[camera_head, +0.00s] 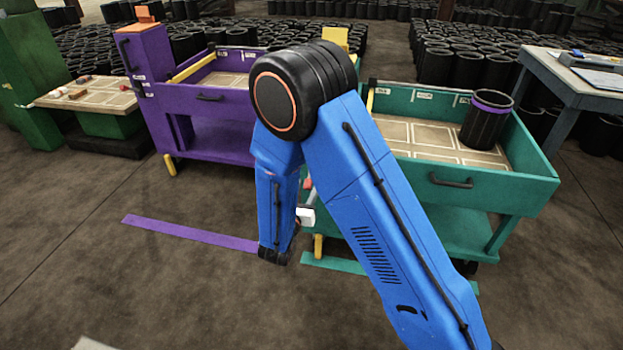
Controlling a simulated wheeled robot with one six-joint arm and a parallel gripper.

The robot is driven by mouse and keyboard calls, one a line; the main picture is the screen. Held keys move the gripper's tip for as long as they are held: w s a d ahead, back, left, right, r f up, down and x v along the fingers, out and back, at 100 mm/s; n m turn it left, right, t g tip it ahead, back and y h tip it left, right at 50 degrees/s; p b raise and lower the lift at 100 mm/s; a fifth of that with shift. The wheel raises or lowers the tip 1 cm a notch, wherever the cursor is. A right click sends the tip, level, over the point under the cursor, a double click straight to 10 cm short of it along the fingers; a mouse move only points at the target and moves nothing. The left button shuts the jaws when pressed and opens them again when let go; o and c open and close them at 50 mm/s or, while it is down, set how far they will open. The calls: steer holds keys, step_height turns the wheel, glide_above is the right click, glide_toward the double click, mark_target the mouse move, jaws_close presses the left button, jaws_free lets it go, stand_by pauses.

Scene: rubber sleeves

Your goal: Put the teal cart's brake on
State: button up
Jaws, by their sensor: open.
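The teal cart (520,187) stands at the right, partly hidden behind my blue arm. A short yellow lever (319,246) shows low at its front left corner, beside my forearm. It looks roughly upright, but I cannot tell its exact setting. My forearm hangs down from the elbow to a black wrist joint left of this lever. A small white block and a red piece show beside the forearm; I cannot tell what they belong to. My gripper's fingers cannot be made out.
The purple cart (220,125) stands left of the teal one, with its own yellow lever (170,165). A black sleeve with a purple band (487,118) stands in the teal tray. Purple (185,232) and teal floor strips lie in front. A grey table (570,85) stands right.

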steer(key=shift+x, duration=2.7)
jaws_close()
